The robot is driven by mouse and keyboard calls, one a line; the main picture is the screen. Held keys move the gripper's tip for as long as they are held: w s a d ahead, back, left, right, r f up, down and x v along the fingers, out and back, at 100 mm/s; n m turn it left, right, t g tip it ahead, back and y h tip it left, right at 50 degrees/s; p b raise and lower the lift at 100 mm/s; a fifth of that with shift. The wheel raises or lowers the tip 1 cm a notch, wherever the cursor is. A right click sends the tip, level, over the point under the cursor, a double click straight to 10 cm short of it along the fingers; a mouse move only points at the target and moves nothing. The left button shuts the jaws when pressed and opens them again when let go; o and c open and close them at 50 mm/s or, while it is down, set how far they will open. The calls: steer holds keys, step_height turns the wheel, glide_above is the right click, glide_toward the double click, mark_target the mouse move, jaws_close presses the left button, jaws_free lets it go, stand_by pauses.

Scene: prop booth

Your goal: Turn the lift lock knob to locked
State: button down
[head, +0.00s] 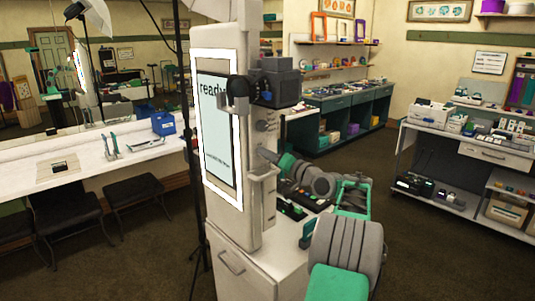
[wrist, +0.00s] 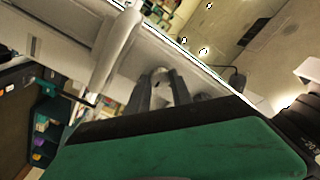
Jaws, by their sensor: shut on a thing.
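The photo booth column (head: 222,120) stands upright in the middle of the head view, with a lit screen reading "ready" on its left face. My gripper (head: 264,155) reaches the column's narrow right side, below the small round controls there. In the wrist view my gripper (wrist: 163,92) has its two dark fingers on either side of a small pale knob (wrist: 160,74) on the column's side, and is shut on it. The knob's marking and turned position cannot be read. In the head view the gripper hides the knob.
A pale bracket (wrist: 116,50) sticks out beside the fingers. A dark camera box (head: 276,82) juts out above my gripper. The column stands on a white cabinet (head: 243,272). A counter (head: 110,160) with stools is left; a shelf cart (head: 470,150) is right. Open floor lies between.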

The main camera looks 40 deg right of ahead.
steer(key=shift+m, duration=0.3)
steer(key=c, duration=1.1)
jaws_free()
steer(key=s+b, duration=0.2)
steer(key=s, duration=0.5)
steer(key=shift+s+d+f, duration=0.1)
steer(key=shift+s+f, duration=0.05)
steer(key=shift+s, duration=0.25)
